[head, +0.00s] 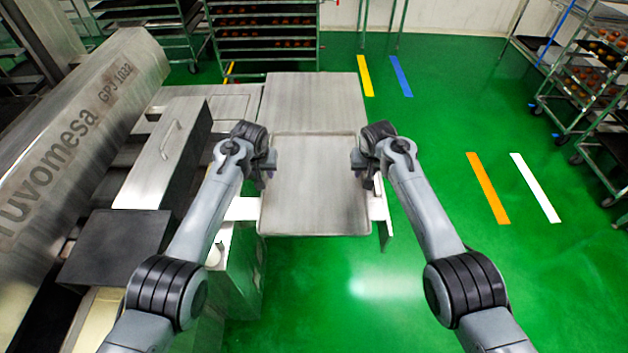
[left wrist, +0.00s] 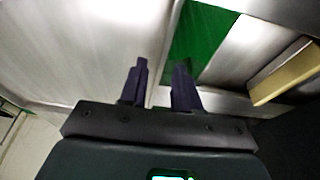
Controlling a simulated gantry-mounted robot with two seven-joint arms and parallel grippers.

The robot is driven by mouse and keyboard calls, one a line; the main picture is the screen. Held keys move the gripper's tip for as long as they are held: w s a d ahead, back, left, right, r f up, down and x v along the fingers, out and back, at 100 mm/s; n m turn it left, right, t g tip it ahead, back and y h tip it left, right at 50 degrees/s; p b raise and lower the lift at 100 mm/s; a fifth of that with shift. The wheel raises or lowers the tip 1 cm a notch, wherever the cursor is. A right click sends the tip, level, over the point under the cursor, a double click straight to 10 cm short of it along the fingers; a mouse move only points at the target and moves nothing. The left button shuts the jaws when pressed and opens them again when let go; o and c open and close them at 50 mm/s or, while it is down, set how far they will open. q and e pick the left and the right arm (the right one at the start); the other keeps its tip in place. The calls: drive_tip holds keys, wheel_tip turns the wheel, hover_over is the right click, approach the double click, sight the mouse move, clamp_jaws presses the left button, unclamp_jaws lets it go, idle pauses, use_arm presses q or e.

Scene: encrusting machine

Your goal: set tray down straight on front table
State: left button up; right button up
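A flat grey metal tray (head: 314,195) with a raised rim lies between my two grippers in the head view, its sides looking roughly straight. Its far edge meets or overlaps the near end of a grey metal table (head: 315,98); I cannot tell whether it touches it. My left gripper (head: 266,178) is at the tray's left edge. In the left wrist view its two fingers (left wrist: 160,85) stand apart, with the tray's edge (left wrist: 170,45) running between them and a gap visible. My right gripper (head: 361,172) is at the tray's right edge; its fingertips are too small to judge.
The encrusting machine (head: 85,120) stands close on the left. A pale bar (head: 242,209) and a bracket (head: 379,206) stick out beside the tray. Racks (head: 265,30) stand at the back, another (head: 592,85) at the right. Green floor (head: 440,130) is free on the right.

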drive_tip(key=shift+s+r, duration=0.15)
drive_tip(key=shift+r, duration=0.3)
use_arm(q)
drive_tip(key=v, duration=1.2)
use_arm(e)
drive_tip(key=v, duration=1.1)
drive_tip(key=shift+s, duration=0.1)
